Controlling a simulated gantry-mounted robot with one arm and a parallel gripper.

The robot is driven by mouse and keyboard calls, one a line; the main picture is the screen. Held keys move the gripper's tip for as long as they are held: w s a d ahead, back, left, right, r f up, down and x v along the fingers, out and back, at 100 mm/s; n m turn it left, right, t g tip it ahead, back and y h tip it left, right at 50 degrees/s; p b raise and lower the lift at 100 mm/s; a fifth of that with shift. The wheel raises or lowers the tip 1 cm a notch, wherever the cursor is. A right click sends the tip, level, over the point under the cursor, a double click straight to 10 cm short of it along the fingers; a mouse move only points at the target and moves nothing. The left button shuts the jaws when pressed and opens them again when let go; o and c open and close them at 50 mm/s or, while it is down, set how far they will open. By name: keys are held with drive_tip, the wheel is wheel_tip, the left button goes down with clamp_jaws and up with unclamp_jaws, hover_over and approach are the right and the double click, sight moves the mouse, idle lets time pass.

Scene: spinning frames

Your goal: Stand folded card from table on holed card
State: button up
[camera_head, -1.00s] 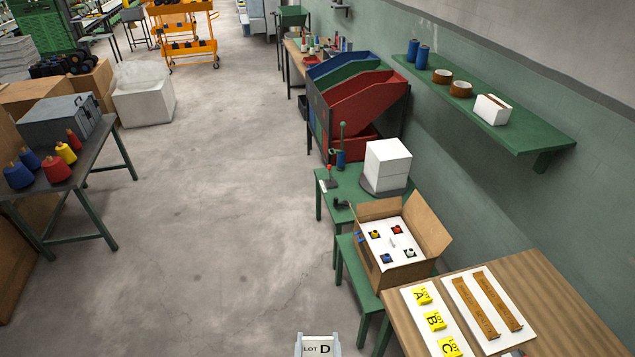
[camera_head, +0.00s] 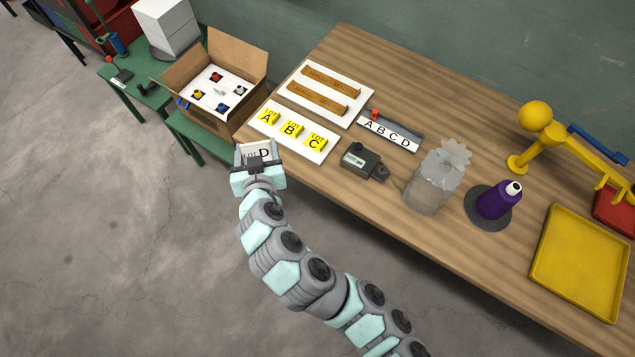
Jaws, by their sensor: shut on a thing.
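The folded card (camera_head: 248,153) is white and marked LOT D. My gripper (camera_head: 258,163) is shut on it, holding it near the table's left front edge, in front of the yellow cards. The holed card (camera_head: 219,91) is white and lies inside an open cardboard box (camera_head: 195,112) up and left of my gripper. Coloured tops show through its holes, and a small pale piece is at its middle. The wooden table (camera_head: 437,95) lies to the right of my gripper.
Yellow cards A, B and C (camera_head: 291,129) are on a white board. Behind it, a second board holds two brown strips (camera_head: 331,81). A letter rack (camera_head: 390,132), dark device (camera_head: 364,162), clear bag (camera_head: 436,177), purple cone (camera_head: 497,200) and yellow tray (camera_head: 578,262) stand rightward.

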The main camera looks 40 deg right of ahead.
drive_tip(key=s+d+f+m+g+h+b, duration=0.1)
drive_tip(key=d+f+m+g+h+b, duration=0.15)
drive_tip(key=d+b, duration=0.2)
drive_tip(key=d+f+m+g+h+b, duration=0.1)
drive_tip(key=d+f+m+b, duration=0.15)
drive_tip(key=d, duration=0.35)
drive_tip(key=m+g+h+b, duration=0.2)
drive_tip(key=m+g+b, duration=0.15)
drive_tip(key=b, duration=0.25)
hover_over(323, 180)
drive_tip(key=shift+f, duration=2.55)
drive_tip(key=shift+f+n, duration=0.1)
drive_tip(key=shift+n, duration=0.15)
drive_tip(key=shift+h, duration=0.25)
wheel_tip(323, 180, down, 16)
drive_tip(key=shift+f+b, duration=0.25)
drive_tip(key=shift+b, duration=0.3)
wheel_tip(323, 180, down, 3)
drive_tip(key=shift+w+r+b, duration=0.1)
drive_tip(key=shift+r+b, duration=0.05)
drive_tip(key=shift+b, duration=0.15)
drive_tip(key=shift+f+b, duration=0.35)
drive_tip(key=shift+b, duration=0.2)
drive_tip(key=o, duration=1.3)
